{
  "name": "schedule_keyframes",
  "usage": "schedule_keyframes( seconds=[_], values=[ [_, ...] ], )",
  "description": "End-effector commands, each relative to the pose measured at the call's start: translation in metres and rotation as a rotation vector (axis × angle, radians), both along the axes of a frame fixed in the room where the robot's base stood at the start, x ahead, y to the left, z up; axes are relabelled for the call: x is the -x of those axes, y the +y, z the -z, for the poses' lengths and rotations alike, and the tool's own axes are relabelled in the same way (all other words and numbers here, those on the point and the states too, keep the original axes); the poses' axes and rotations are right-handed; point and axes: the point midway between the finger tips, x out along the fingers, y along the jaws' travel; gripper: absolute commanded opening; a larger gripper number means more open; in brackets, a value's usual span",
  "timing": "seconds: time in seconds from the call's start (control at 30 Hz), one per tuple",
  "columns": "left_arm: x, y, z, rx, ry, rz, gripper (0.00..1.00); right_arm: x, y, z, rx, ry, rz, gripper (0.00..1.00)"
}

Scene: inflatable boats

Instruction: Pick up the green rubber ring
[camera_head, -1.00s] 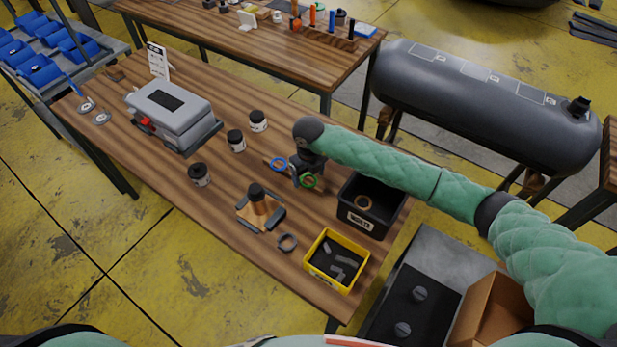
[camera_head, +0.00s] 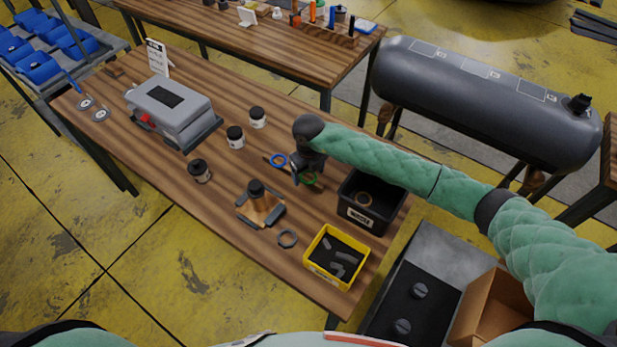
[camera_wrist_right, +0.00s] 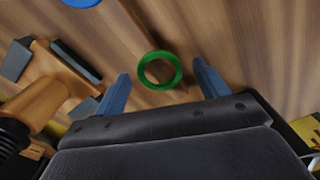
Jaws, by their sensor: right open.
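The green rubber ring (camera_head: 310,181) lies on the wooden table, left of the black bin; my right gripper partly covers it in the head view. In the right wrist view the green ring (camera_wrist_right: 160,70) lies flat between and just beyond the two blue-grey fingertips. My right gripper (camera_wrist_right: 160,88) is open and empty, pointing down over the ring; it also shows in the head view (camera_head: 305,176). My left gripper is in neither view.
A blue ring (camera_head: 278,160) lies close left of my right gripper. Black-lidded jars (camera_head: 236,140) stand further left.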

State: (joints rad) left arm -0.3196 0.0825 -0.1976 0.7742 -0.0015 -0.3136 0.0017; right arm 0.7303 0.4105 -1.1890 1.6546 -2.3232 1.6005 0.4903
Motion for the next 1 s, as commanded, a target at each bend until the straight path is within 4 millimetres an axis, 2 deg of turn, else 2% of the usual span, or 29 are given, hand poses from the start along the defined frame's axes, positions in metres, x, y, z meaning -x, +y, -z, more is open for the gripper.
schedule_keyframes(
  seconds=[0.57,0.73,1.0],
  values=[
    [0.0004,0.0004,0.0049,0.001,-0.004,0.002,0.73,0.0001,-0.0001,0.0047,0.000,0.000,0.000,0.73],
    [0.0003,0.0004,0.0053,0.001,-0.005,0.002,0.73,0.0001,0.0000,0.0053,0.000,0.000,0.000,0.40],
    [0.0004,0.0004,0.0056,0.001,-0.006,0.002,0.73,0.0001,-0.0001,0.0059,0.000,0.000,0.000,0.39]
  ],
)
